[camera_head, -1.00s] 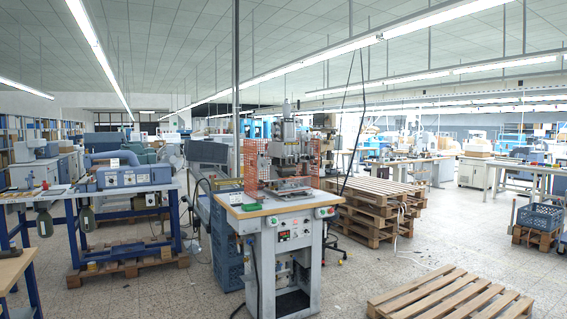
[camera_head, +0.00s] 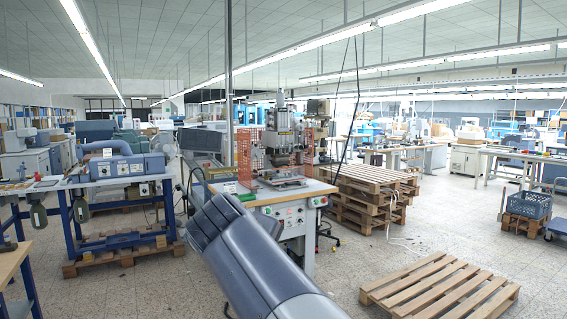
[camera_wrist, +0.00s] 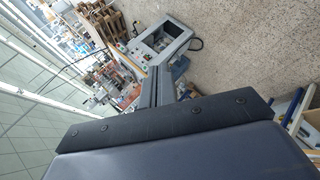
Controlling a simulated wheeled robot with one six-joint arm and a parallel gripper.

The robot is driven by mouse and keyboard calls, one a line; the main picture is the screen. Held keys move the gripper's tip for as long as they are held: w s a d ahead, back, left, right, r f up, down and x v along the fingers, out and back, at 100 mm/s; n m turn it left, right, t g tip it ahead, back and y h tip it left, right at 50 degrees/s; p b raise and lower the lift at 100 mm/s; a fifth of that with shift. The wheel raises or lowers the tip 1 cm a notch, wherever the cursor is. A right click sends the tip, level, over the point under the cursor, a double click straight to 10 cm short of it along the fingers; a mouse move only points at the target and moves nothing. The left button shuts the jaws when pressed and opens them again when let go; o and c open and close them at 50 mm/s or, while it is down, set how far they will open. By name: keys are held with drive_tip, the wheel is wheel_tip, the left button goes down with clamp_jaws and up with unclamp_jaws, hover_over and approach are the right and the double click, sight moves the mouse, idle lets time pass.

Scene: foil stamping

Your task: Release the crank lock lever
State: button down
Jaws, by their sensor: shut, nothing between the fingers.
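The stamping press (camera_head: 283,130) stands upright on its worktable (camera_head: 272,196) near the middle of the head view. It has an orange mesh guard beside it and a control panel below. It also shows, turned on its side, in the wrist view (camera_wrist: 104,87). The crank lock lever is too small to make out in either view. My gripper (camera_wrist: 155,68) shows as two dark fingers close together in the wrist view, shut and empty. It points toward the press and is apart from it. In the head view my arm covers the lower left of the press stand.
An empty wooden pallet (camera_head: 440,288) lies on the floor at the front right. Stacked pallets (camera_head: 366,190) stand right of the press. A blue-legged bench (camera_head: 118,182) with a machine is at the left. Tiled floor is open between press and front pallet.

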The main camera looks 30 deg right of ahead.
drive_tip(key=d+r+h+p, duration=0.1)
drive_tip(key=r+h, duration=0.2)
drive_tip(key=r, duration=0.8)
drive_tip(key=d+r+m+h+p, duration=0.1)
drive_tip(key=d+r+h, duration=0.1)
drive_tip(key=r, duration=0.9)
drive_tip(key=d+r+m+h+p, duration=0.1)
drive_tip(key=r+h, duration=0.3)
drive_tip(key=r, duration=0.7)
drive_tip(key=shift+d+r+g, duration=0.25)
drive_tip(key=shift+d+g, duration=0.05)
drive_tip(key=shift+d, duration=0.45)
